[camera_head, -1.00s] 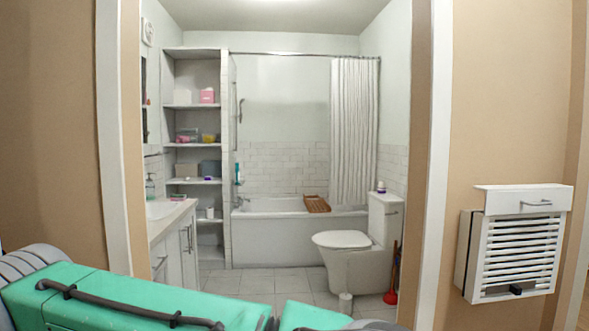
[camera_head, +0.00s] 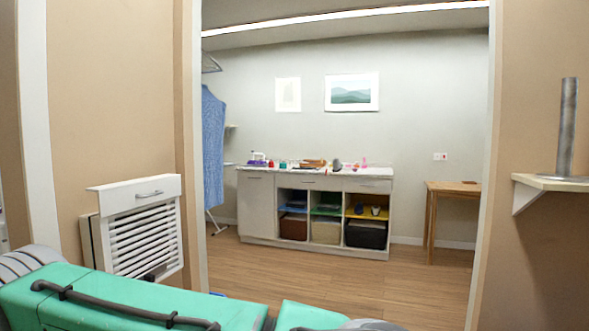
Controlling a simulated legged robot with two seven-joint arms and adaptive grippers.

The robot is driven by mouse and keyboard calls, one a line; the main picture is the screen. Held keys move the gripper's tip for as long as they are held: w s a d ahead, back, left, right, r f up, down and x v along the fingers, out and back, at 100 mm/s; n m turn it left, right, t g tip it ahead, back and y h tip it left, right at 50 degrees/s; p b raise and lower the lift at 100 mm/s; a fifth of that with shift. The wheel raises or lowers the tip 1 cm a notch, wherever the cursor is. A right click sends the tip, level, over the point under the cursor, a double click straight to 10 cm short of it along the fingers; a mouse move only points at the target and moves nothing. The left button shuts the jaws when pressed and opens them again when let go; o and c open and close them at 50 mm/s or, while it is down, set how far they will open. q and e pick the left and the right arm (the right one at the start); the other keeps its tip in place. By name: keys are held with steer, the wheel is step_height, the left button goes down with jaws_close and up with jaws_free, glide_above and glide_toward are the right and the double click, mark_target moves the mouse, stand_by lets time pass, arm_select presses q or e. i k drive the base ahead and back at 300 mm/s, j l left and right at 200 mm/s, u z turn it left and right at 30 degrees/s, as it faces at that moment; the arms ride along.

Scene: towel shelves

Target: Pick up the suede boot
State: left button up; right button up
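No suede boot can be made out in the head view. Neither of my grippers shows. Only green and grey parts of my own body fill the bottom left and bottom middle of the picture.
A doorway opens onto a room with wooden floor (camera_head: 340,285). Inside stand a cabinet (camera_head: 257,205) with small items on top and boxes in its cubbies, and a wooden table (camera_head: 452,187). A white slatted cabinet (camera_head: 140,236) hangs left of the doorway; a shelf (camera_head: 548,183) juts out at right.

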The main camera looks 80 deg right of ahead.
mark_target(337, 167)
steer(key=z, duration=2.95)
steer(key=i+u, duration=0.2)
steer(key=i, duration=4.55)
steer(key=i+z, duration=0.1)
steer(key=i, duration=0.6)
steer(key=i+j+z, duration=0.1)
steer(key=i, duration=0.6)
steer(key=i+j, duration=0.2)
steer(key=i, duration=0.45)
steer(key=l+z, duration=0.05)
